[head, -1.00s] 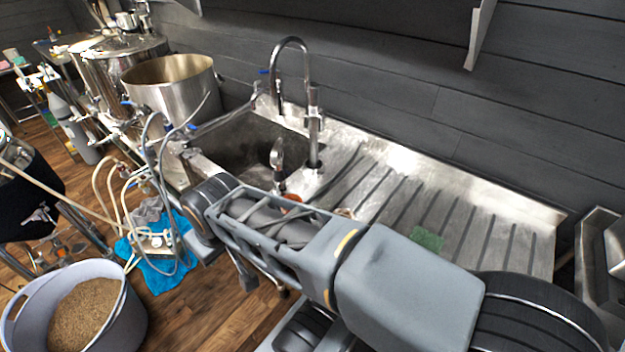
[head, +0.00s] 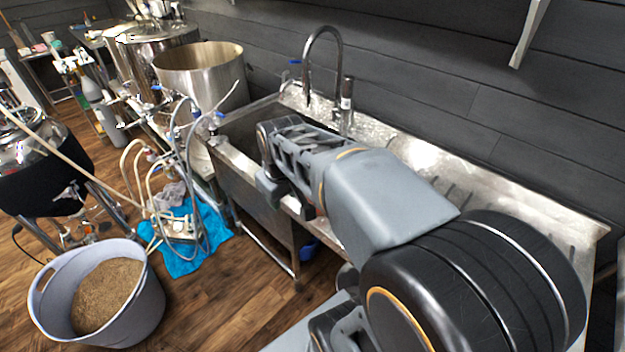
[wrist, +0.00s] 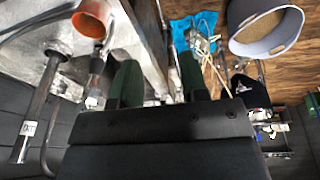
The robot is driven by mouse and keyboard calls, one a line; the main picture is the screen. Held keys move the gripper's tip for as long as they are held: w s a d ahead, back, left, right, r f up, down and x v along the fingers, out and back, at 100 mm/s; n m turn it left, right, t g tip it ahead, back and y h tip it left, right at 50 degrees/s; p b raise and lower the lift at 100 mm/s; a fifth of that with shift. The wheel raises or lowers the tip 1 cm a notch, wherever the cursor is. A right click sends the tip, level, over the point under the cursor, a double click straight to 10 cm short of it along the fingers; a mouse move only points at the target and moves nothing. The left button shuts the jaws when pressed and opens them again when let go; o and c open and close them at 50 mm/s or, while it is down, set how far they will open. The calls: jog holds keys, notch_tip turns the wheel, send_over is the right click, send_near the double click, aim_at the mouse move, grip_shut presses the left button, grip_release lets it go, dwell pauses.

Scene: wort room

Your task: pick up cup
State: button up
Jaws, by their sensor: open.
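A cup-like round vessel with an orange inside (wrist: 92,18) shows in the wrist view at the upper left, on or over the metal sink surface. In the head view my arm covers that part of the sink, and I cannot make the cup out clearly. My gripper (wrist: 160,82) shows in the wrist view as two dark green fingers, apart and with nothing between them. The cup is to the left of the fingers and apart from them.
The steel sink unit (head: 250,190) has a tall curved faucet (head: 308,60) behind my arm. A steel pot (head: 200,75) stands left of it. A tub of grain (head: 140,310), a blue cloth (head: 200,245) and hoses lie on the wooden floor.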

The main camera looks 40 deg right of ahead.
jog(key=w+d+f+n+g+b, duration=0.1)
jog(key=w+d+f, duration=0.2)
jog(key=d, duration=0.3)
jog(key=w+d+f+n+g+b, duration=0.1)
jog(key=w+d+f, duration=0.2)
jog(key=d, duration=0.4)
jog(key=shift+w+d+f+g, duration=0.15)
jog(key=shift+w+f+g, duration=0.1)
jog(key=shift+f+g, duration=0.1)
notch_tip(320, 180, down, 14)
jog(key=shift+r, duration=0.1)
grip_shut()
dwell(0.3)
